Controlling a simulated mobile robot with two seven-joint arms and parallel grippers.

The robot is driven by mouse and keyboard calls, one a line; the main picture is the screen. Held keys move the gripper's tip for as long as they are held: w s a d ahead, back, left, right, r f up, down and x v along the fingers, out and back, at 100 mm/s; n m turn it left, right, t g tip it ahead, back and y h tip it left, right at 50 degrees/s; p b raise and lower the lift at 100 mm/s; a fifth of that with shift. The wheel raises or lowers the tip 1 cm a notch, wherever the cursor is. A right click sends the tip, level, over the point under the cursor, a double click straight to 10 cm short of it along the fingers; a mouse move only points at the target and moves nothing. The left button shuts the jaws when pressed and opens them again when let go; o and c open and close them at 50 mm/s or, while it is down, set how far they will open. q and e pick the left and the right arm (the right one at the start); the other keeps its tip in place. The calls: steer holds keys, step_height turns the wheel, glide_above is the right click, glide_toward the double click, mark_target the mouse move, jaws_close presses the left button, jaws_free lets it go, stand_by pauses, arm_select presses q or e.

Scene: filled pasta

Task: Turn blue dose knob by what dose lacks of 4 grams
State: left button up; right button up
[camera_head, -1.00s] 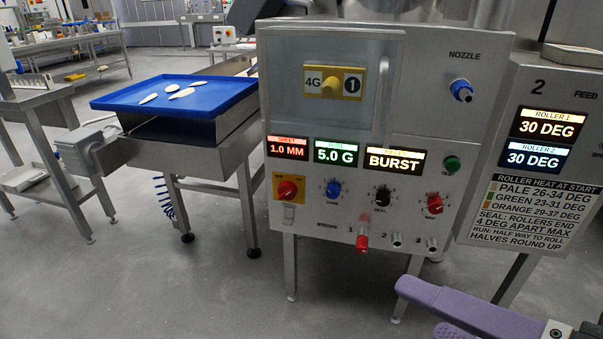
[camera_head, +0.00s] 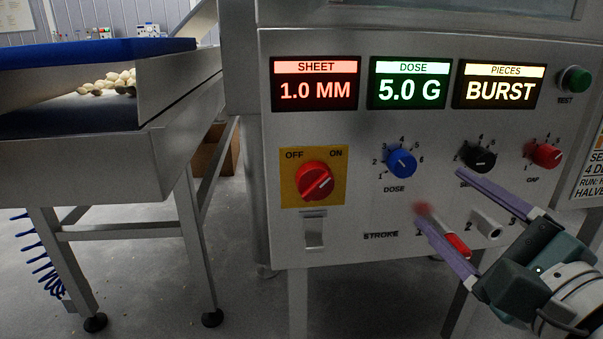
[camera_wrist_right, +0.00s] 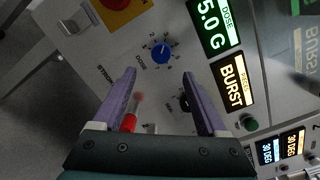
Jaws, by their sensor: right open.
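In the right wrist view the blue knob (camera_wrist_right: 160,53) lies ahead of the open fingers. My left gripper is out of view.
The red stroke handle (camera_head: 457,246) shows between my right fingers. Nearby are the red OFF/ON switch (camera_head: 314,181), black knob (camera_head: 479,158), red gap knob (camera_head: 546,155) and green button (camera_head: 574,79). The sheet display (camera_head: 316,83) reads 1.0 MM; the pieces display (camera_head: 501,85) reads BURST.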

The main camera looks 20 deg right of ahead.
mark_target(407, 168)
steer(key=w, duration=0.2)
steer(key=w+d, duration=0.1)
steer(key=w, duration=0.5)
steer(key=shift+w+d+r, duration=0.1)
steer(key=shift+w+d, duration=0.1)
steer(key=shift+w, duration=0.05)
jaws_close()
